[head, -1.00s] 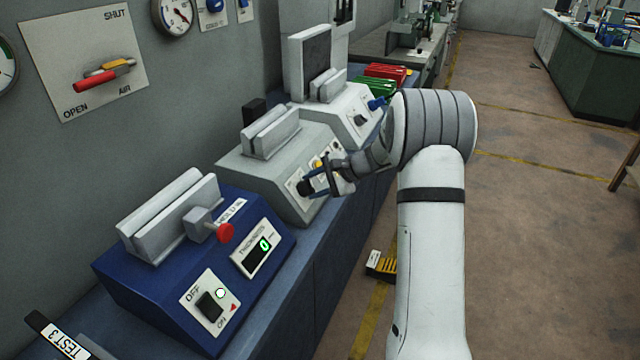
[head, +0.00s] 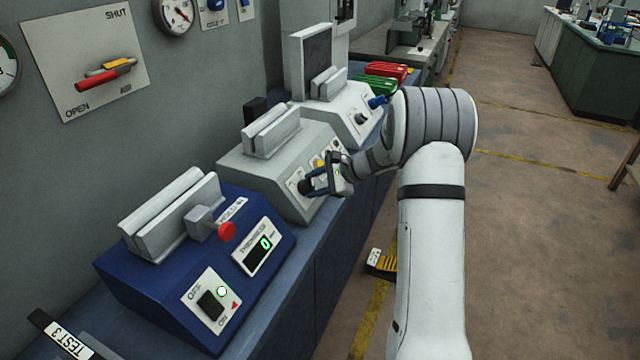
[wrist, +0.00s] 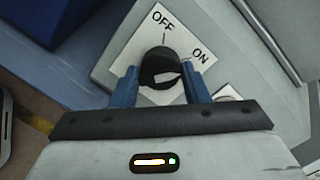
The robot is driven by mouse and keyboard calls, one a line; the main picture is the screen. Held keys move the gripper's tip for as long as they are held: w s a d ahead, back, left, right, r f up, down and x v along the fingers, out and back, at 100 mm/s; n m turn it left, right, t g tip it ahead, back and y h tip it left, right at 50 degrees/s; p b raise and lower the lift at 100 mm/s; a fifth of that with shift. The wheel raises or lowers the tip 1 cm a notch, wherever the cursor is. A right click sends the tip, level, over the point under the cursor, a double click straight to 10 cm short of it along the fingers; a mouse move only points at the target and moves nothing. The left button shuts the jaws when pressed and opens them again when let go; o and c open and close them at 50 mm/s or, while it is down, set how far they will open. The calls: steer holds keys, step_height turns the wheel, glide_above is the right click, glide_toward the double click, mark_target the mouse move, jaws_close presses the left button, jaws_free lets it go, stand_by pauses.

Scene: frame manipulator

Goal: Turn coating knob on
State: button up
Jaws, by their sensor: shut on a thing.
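The coating knob (wrist: 161,68) is a black round knob on a white plate (wrist: 188,33) marked OFF and ON, in the wrist view. Its pale mark lies low on the knob's face; I cannot tell for sure which word it is set to. My gripper (wrist: 161,88) has a blue finger on each side of the knob and is shut on it. In the head view my gripper (head: 318,184) reaches the front of the grey machine (head: 262,180), and its fingers partly hide the knob (head: 304,187).
A blue machine (head: 140,275) with a red knob and its own OFF/ON switch stands nearer on the bench. Another pale machine (head: 335,112) with a dark screen stands behind. A wall plate (head: 85,58) with a red lever hangs at left. The floor at right is open.

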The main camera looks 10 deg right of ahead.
steer(key=o, duration=0.9)
steer(key=shift+a+f, duration=0.15)
steer(key=shift+f, duration=0.15)
steer(key=shift+o, duration=0.3)
steer(key=shift+r, duration=0.1)
steer(key=v, duration=0.8)
steer(key=shift+b, duration=0.35)
steer(key=s+a+r+n+g+h, duration=0.2)
steer(key=s+a+n, duration=0.2)
steer(key=s, duration=0.5)
steer(key=s+a+r+n+g+h, duration=0.1)
steer(key=s+a+r+n+h, duration=0.2)
steer(key=s, duration=0.6)
steer(key=s+d+n+h, duration=0.2)
steer(key=s+n, duration=0.6)
steer(key=s, duration=0.8)
steer(key=f+h, duration=0.1)
steer(key=h, duration=0.1)
steer(key=shift+s+n+h, duration=0.3)
steer(key=shift+s+h, duration=0.05)
steer(key=shift+h, duration=0.05)
